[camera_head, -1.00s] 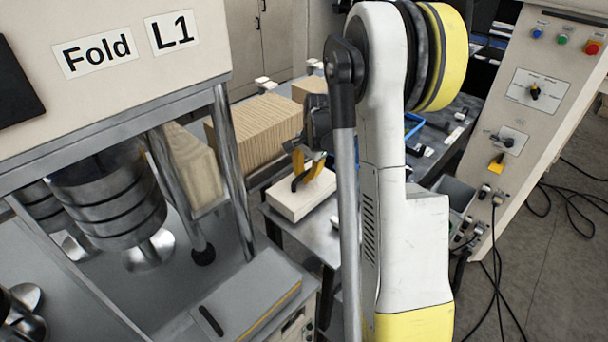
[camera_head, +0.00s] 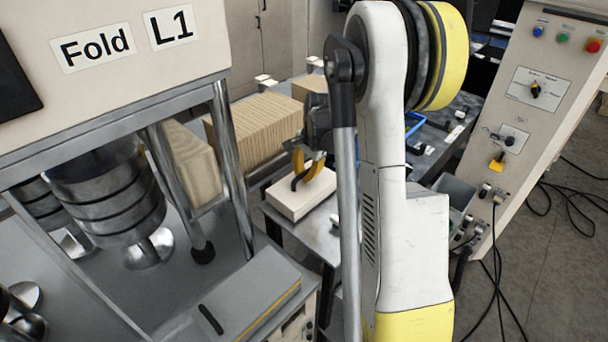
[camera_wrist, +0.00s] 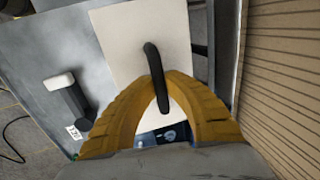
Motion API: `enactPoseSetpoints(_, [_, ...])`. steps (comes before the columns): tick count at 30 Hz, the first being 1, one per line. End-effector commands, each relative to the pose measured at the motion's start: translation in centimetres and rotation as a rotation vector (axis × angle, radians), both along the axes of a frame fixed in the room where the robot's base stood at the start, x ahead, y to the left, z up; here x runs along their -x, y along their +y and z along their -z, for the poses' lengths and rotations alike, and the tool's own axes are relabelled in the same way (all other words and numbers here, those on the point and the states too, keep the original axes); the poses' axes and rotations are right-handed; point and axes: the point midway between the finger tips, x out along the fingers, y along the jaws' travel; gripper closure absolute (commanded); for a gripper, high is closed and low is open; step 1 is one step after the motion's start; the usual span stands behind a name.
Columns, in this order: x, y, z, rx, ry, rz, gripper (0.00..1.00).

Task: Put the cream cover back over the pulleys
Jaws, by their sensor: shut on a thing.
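The cream cover (camera_head: 298,201) is a flat, pale box with a black bar handle. It shows in the middle of the head view, over the near end of a grey table, and I cannot tell whether it touches the surface. In the wrist view the cover (camera_wrist: 118,38) fills the upper middle, with its handle (camera_wrist: 155,70) running down between the yellow fingers. My gripper (camera_head: 308,168) is shut on the handle; it also shows in the wrist view (camera_wrist: 160,93).
A ribbed tan block (camera_head: 255,130) stands close behind and left of the cover. The Fold L1 machine (camera_head: 110,100) with metal rollers (camera_head: 105,200) fills the left. A control panel (camera_head: 540,90) stands at right. A grey bin (camera_head: 455,195) and cables lie near it.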

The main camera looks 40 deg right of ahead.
Motion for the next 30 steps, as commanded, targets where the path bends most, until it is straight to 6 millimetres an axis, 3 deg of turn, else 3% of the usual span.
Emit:
enactPoseSetpoints(25, [0.06, 0.01, 0.42, 0.000, 0.000, 0.000, 1.00])
enactPoseSetpoints(26, [0.06, 0.01, 0.42, 0.000, 0.000, 0.000, 0.80])
enactPoseSetpoints(27, [0.07, 0.01, 0.43, 0.000, 0.000, 0.000, 0.68])
enactPoseSetpoints(30, [0.07, 0.01, 0.43, 0.000, 0.000, 0.000, 0.64])
